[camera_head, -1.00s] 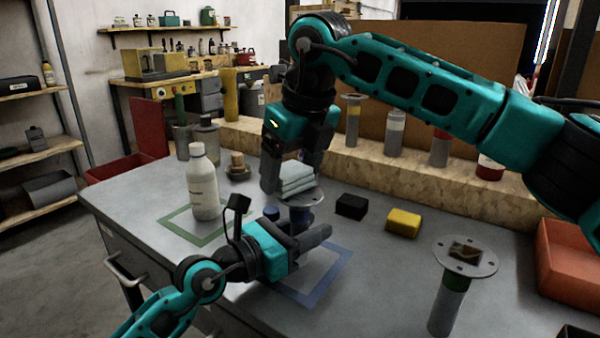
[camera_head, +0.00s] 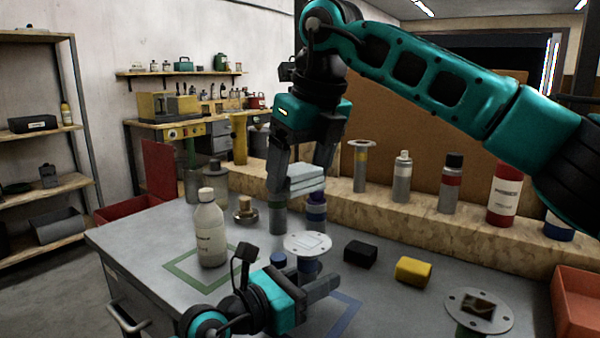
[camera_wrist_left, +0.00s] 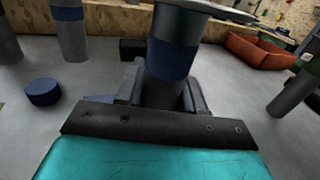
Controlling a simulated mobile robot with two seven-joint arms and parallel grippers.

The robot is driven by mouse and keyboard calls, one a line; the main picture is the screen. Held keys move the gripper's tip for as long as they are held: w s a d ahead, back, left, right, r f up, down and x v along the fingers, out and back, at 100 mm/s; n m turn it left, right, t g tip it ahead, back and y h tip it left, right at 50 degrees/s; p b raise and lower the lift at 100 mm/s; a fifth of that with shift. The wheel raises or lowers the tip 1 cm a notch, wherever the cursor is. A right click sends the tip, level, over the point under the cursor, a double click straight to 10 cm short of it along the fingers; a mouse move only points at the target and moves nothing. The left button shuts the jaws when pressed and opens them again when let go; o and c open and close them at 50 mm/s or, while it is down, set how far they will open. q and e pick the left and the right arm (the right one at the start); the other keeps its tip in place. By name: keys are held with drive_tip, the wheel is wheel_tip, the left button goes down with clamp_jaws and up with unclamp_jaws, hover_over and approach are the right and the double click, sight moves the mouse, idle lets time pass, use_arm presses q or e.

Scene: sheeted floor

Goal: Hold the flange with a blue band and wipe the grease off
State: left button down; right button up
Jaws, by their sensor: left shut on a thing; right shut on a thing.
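The flange with a blue band (camera_head: 307,245) stands upright, its round plate on top. My left gripper (camera_head: 312,284) is shut on its pipe below the plate. In the left wrist view the blue band (camera_wrist_left: 171,58) shows just above the fingers (camera_wrist_left: 165,97). My right gripper (camera_head: 304,168) is shut on a folded pale cloth (camera_head: 305,184), held above the plate and apart from it. The plate looks pale with a faint square outline; I see no brown patch on it.
A black block (camera_head: 360,253) and a yellow sponge (camera_head: 413,270) lie right of the held flange. Bottles and cans line the wooden ledge (camera_head: 400,212). A red bin (camera_head: 577,310) is at right.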

use_arm(q)
drive_tip(key=c, duration=0.6)
unclamp_jaws()
